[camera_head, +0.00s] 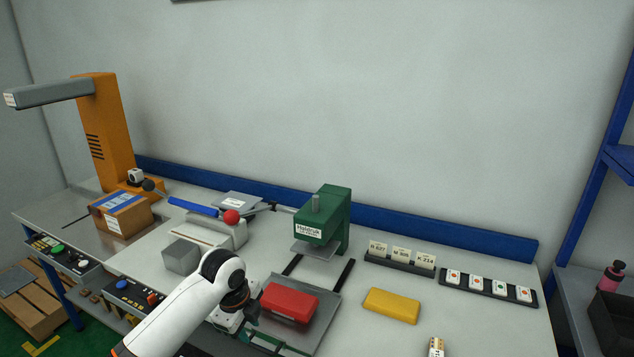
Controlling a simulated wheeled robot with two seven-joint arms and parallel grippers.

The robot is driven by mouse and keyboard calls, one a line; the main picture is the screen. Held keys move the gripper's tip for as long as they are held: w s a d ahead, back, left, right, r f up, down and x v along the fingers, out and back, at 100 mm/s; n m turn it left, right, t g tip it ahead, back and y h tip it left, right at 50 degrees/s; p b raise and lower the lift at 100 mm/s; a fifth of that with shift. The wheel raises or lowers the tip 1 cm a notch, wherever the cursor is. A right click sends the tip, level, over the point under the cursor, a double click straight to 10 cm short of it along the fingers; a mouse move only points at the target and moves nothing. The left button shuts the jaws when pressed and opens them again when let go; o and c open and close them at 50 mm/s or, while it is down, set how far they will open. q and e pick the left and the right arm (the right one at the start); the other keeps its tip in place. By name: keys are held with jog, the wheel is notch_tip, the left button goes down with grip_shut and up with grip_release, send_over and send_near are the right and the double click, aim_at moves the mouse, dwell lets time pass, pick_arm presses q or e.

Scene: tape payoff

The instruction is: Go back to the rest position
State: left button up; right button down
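My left arm comes in from the lower left, and its white links end in a dark wrist. My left gripper (244,318) is low over the table, just left of a red block (290,302). Its fingers are small and partly hidden by the wrist, so I cannot tell whether they are open or shut, or whether they touch anything. The red block lies on a grey plate (325,310) in front of a green press (328,222). My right gripper is not in view.
A grey block (181,255) and a blue-handled lever (195,207) with a red knob stand behind my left arm. A carton (121,214) sits under the orange machine (105,130). A yellow block (391,306) and card racks (488,287) are right. Table is clear around the yellow block.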

pick_arm(q)
jog(key=s+d+f+n+h, duration=0.1)
jog(key=s+d+f+n, duration=0.25)
jog(key=s, duration=0.35)
jog(key=s+d+f+n, duration=0.2)
jog(key=s+f+n, duration=0.1)
jog(key=s+f, duration=0.3)
jog(key=s+a+r+n+t+y, duration=0.1)
jog(key=s+a+n, duration=0.2)
jog(key=s+n, duration=0.45)
jog(key=s+a+r+n+t+y, duration=0.1)
jog(key=s+a+n, duration=0.35)
jog(key=s, duration=0.65)
notch_tip(320, 180, down, 27)
jog(key=s+g+b, duration=0.2)
jog(key=s+a+f+g+b, duration=0.1)
jog(key=s+a+f, duration=0.1)
jog(key=s+f, duration=1.4)
jog(key=shift+a+f+n, duration=0.3)
jog(key=shift+f+n, duration=0.05)
jog(key=shift+f, duration=0.5)
